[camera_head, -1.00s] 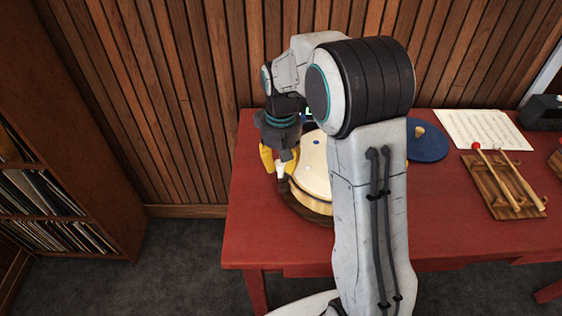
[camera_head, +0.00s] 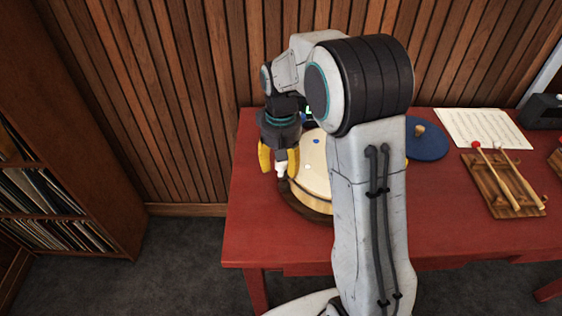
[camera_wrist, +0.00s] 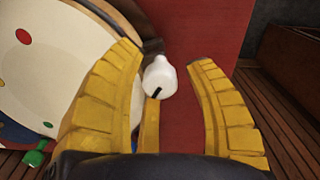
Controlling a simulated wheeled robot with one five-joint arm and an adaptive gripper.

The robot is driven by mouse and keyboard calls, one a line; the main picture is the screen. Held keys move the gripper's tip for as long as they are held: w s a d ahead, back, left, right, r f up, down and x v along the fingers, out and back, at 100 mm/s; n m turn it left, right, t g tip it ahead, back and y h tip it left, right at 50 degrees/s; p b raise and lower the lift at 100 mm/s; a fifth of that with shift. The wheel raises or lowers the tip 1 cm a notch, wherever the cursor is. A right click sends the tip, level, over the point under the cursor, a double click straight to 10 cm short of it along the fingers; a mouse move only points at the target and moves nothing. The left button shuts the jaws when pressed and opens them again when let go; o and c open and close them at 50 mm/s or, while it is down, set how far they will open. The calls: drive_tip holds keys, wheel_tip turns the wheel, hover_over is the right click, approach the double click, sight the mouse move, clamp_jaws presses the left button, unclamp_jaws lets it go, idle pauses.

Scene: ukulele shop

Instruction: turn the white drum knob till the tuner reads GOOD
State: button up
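The white knob (camera_wrist: 160,76) sits at the side of the round drum (camera_wrist: 45,50), with a short black mark on it. It also shows in the head view (camera_head: 281,170), at the drum's left edge. My gripper (camera_wrist: 163,56) has its yellow fingers apart, one on each side of the knob, with visible gaps. In the head view my gripper (camera_head: 279,173) points down beside the cream drum (camera_head: 312,165). A small piece of a green-lit screen (camera_head: 309,111), perhaps the tuner, shows behind my arm; its reading is hidden.
The red table (camera_head: 260,235) is clear in front. To the right are a blue disc (camera_head: 427,145), a sheet of paper (camera_head: 470,125) and mallets on a wooden rack (camera_head: 497,195). A bookcase (camera_head: 85,130) stands left.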

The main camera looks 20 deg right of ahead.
drive_tip(key=shift+o, duration=0.6)
drive_tip(key=shift+r, duration=0.1)
drive_tip(key=shift+r, duration=0.2)
wheel_tip(320, 180, up, 12)
drive_tip(key=shift+f, duration=0.25)
drive_tip(key=shift+w, duration=0.1)
